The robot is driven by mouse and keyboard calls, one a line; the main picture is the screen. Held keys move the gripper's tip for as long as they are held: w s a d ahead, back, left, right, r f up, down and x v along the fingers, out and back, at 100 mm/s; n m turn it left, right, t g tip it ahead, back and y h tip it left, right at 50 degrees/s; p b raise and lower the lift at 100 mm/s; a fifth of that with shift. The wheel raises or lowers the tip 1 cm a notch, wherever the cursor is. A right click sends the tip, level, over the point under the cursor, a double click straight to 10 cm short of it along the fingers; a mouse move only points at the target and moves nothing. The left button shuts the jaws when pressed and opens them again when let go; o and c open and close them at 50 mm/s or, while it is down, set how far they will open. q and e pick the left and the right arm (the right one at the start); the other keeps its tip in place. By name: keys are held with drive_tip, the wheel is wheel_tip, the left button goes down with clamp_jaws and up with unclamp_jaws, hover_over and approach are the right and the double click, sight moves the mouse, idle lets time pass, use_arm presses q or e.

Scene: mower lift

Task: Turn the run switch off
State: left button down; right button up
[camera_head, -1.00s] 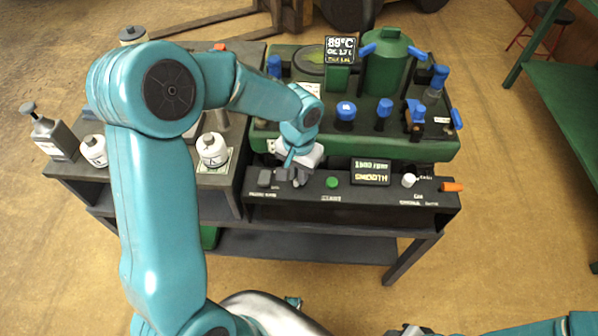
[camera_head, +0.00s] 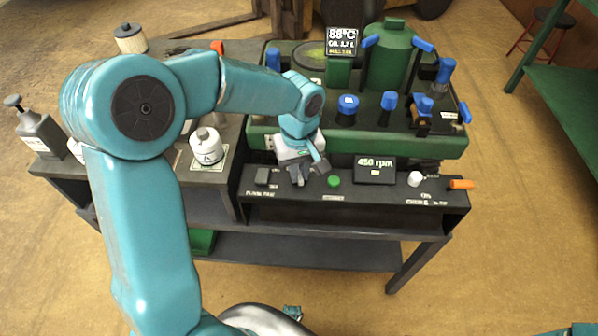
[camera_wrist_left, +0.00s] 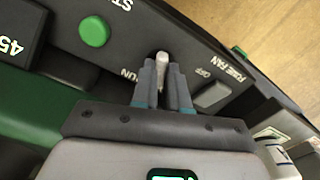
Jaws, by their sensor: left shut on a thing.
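The run switch (camera_wrist_left: 161,66) is a small pale lever on the dark control panel (camera_head: 220,190). In the left wrist view it sits between my left gripper's fingertips (camera_wrist_left: 163,80), which are shut on it. Part of the word RUN shows to one side and OFF to the other. In the head view my left gripper (camera_head: 298,174) is low at the panel and hides the switch. Which way the lever is thrown cannot be told. My right gripper is not in view.
A green button (camera_head: 334,181) lies just right of the switch, then a display (camera_head: 375,169) reading 450 rpm, a white knob (camera_head: 415,179) and an orange lever (camera_head: 461,184). A grey fan switch (camera_head: 262,176) is on the left. The green machine (camera_head: 400,148) stands behind the panel.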

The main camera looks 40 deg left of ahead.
use_arm(q)
drive_tip(key=shift+w+n+b, duration=0.1)
drive_tip(key=shift+n+b, duration=0.2)
drive_tip(key=shift+n, duration=0.6)
drive_tip(key=shift+r, duration=0.1)
drive_tip(key=c, duration=1.1)
unclamp_jaws()
drive_tip(key=shift+c, duration=0.2)
wheel_tip(320, 180, up, 16)
drive_tip(key=p, duration=0.3)
drive_tip(key=shift+r, duration=0.15)
